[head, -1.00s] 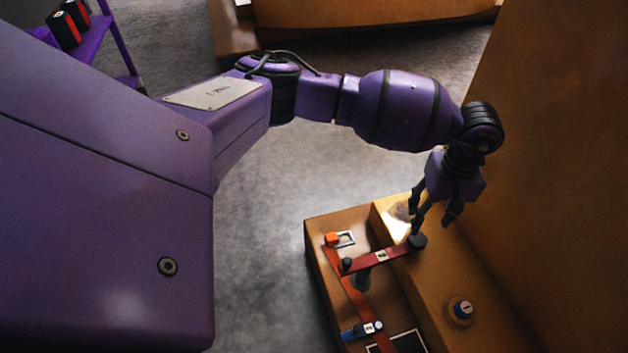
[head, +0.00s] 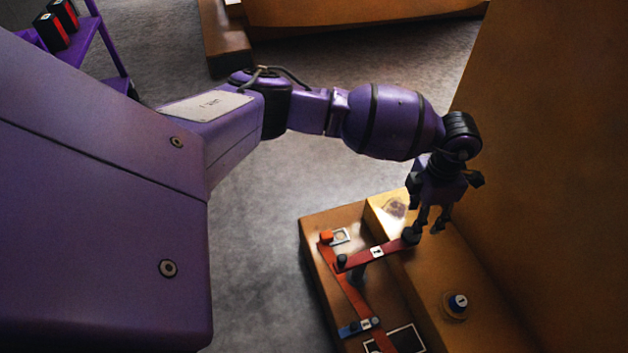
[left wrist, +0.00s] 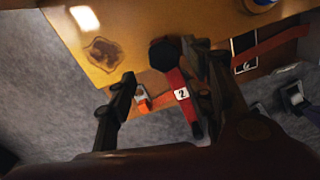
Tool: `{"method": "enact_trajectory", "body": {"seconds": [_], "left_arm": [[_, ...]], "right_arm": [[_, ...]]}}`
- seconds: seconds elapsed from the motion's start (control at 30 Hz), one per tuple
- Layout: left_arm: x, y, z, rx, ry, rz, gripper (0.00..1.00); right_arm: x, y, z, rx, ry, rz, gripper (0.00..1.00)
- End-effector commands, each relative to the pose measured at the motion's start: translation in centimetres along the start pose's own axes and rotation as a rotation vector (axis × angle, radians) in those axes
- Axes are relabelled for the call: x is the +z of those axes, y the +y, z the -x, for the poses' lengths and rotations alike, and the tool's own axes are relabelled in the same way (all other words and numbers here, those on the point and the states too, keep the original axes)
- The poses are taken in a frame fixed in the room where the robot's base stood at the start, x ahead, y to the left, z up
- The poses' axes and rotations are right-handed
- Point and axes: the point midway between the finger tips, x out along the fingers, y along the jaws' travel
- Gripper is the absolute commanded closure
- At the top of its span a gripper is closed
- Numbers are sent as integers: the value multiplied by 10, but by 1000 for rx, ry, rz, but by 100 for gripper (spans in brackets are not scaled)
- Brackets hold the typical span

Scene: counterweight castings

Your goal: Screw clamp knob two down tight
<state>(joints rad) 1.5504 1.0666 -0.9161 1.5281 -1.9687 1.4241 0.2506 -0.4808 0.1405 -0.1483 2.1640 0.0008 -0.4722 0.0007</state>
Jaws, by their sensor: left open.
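Clamp two is a dark red bar (head: 368,257) with a white "2" label, which reads clearly in the left wrist view (left wrist: 182,94). Its black knob (head: 411,236) sits at the bar's right end, by the raised orange block, and shows in the left wrist view (left wrist: 165,54). My left gripper (head: 432,224) points down just beside and above the knob. In the left wrist view its two dark fingers (left wrist: 168,92) are spread apart, with the knob and bar seen between them. I cannot tell whether a finger touches the knob. My right gripper is not in view.
A blue-and-black clamp (head: 358,327) lies nearer on the lower ledge, beside an orange-red strip (head: 352,296). A blue-topped knob (head: 457,303) stands on the raised block (head: 480,325). A tall brown wall (head: 540,160) rises close right of my gripper.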

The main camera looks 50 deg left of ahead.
Motion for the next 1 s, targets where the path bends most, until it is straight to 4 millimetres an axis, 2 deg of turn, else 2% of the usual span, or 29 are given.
{"method": "enact_trajectory", "body": {"seconds": [0.03, 0.3, 0.43, 0.67, 1.0], "left_arm": [[-2, 0, -12, -2, 5, 0, 52], [-2, -1, -56, -4, 6, -2, 52], [-2, 0, -66, -2, 5, -1, 52], [-2, 0, -65, -1, 3, -2, 52], [-1, 0, -64, -1, 2, -3, 94]], "right_arm": [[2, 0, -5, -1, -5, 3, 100], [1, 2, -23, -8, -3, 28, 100], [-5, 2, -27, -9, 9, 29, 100], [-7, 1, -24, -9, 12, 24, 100], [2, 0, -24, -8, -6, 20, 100]]}}
